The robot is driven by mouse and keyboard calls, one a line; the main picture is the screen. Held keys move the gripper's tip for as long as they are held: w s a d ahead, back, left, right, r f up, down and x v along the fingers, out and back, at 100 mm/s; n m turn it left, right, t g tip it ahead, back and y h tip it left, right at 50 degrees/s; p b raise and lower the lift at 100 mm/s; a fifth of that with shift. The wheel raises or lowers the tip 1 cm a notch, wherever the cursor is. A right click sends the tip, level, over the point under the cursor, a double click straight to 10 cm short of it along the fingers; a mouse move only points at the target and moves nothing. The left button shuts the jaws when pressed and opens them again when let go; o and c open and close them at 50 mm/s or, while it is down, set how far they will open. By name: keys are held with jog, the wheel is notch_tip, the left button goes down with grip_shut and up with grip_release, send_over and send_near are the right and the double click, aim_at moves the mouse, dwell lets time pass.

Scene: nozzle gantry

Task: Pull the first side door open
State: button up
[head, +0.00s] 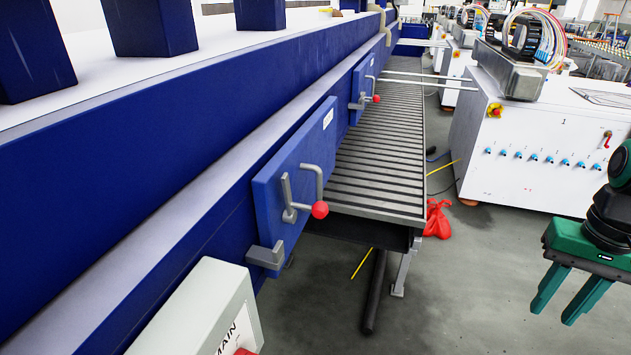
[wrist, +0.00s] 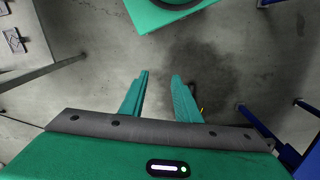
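The first side door (head: 296,185) is a blue panel on the side of the long blue machine, left of centre in the head view. It looks shut against the machine. It carries a grey bracket handle (head: 312,178), a latch lever with a red ball knob (head: 320,210) and a grey block at its lower corner. A second, similar blue door (head: 364,88) is farther along. My gripper (head: 565,300), with green fingers, is at the right of the head view, well apart from the door. In the wrist view its fingers (wrist: 158,85) are apart with nothing between them, above the floor.
A slatted roller conveyor (head: 380,150) runs beyond the first door. A grey box marked MAIN (head: 200,310) stands at the near left. White cabinets (head: 530,140) are at the right. A red bag (head: 437,218) lies by the conveyor leg. The floor between door and gripper (head: 450,290) is clear.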

jog(key=w+a+r+n+t, duration=0.2)
jog(key=w+a+r+n, duration=0.3)
jog(key=w, duration=0.6)
jog(key=n+t+y, duration=0.2)
jog(key=n, duration=0.7)
send_near(321, 181)
jog(key=f, duration=0.1)
jog(key=x, duration=1)
jog(key=shift+w+a+f, duration=0.2)
jog(key=shift+w+f, duration=0.05)
jog(key=shift+f, duration=0.05)
jog(key=shift+c, duration=0.5)
grip_shut()
